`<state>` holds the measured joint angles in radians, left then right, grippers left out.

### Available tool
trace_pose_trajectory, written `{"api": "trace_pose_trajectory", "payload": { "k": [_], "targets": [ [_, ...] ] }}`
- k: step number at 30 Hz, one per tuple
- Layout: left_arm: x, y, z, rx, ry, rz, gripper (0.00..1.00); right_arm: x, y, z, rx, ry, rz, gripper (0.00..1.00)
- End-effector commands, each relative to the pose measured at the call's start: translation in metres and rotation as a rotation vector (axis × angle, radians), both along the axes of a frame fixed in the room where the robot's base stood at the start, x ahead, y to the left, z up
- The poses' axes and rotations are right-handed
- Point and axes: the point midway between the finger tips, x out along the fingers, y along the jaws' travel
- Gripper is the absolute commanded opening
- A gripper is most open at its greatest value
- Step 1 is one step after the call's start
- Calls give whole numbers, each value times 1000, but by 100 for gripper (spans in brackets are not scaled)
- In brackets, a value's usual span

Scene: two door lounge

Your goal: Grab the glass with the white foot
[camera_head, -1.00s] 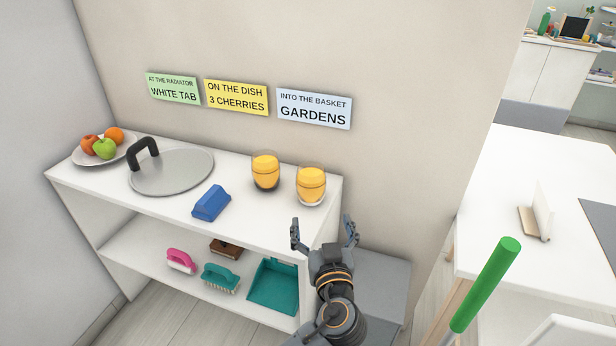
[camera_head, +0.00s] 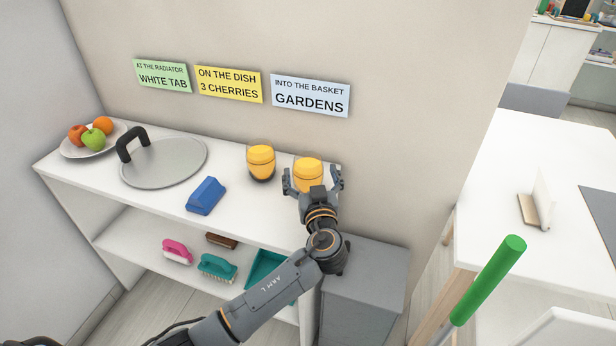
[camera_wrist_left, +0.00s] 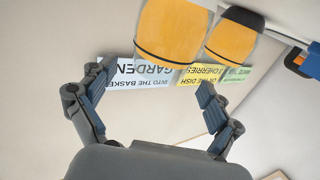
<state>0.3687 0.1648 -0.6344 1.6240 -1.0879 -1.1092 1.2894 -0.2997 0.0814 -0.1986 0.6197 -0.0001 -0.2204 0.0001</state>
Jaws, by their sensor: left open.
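Two glasses with orange-yellow filling stand at the right end of the white shelf top. In the head view, the left glass (camera_head: 261,161) has a dark foot. The right glass (camera_head: 308,172) has a pale foot in the earlier picture; my gripper now hides it. My left gripper (camera_head: 312,180) is open, its fingers on either side of the right glass; I cannot tell if they touch it. In the left wrist view, upside down, the near glass (camera_wrist_left: 172,32) is ahead of the open fingers (camera_wrist_left: 152,82), its foot out of frame. The dark-footed glass (camera_wrist_left: 234,38) is beside it.
The shelf top (camera_head: 232,218) also holds a blue block-like item (camera_head: 206,196), a grey lid (camera_head: 165,163) and a fruit plate (camera_head: 68,150). Brushes (camera_head: 217,267) lie below. A wall with signs (camera_head: 310,95) rises behind. A green rod (camera_head: 490,278) stands at right.

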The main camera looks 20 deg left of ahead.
Motion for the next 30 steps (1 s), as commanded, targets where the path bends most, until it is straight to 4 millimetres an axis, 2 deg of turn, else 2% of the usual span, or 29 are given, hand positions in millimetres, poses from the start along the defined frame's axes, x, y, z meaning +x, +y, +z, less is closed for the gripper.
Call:
{"api": "trace_pose_trajectory", "payload": {
  "k": [7, 17, 27, 29, 30],
  "targets": [
    [35, 17, 1, 3, -1, 2, 90, 4, 1, 0, 2, -8, 1, 83],
    [41, 19, 0, 0, 0, 1, 90, 2, 1, 0, 1, -4, 1, 83],
    [41, 19, 0, 0, 0, 1, 21, -1, 1, -1, 1, 1, 2, 83],
    [41, 19, 0, 0, 0, 1, 9, -1, 1, -1, 1, 1, 2, 83],
    [41, 19, 1, 0, -1, 1, 7, -1, 1, -1, 1, 1, 2, 83]
  ]
}}
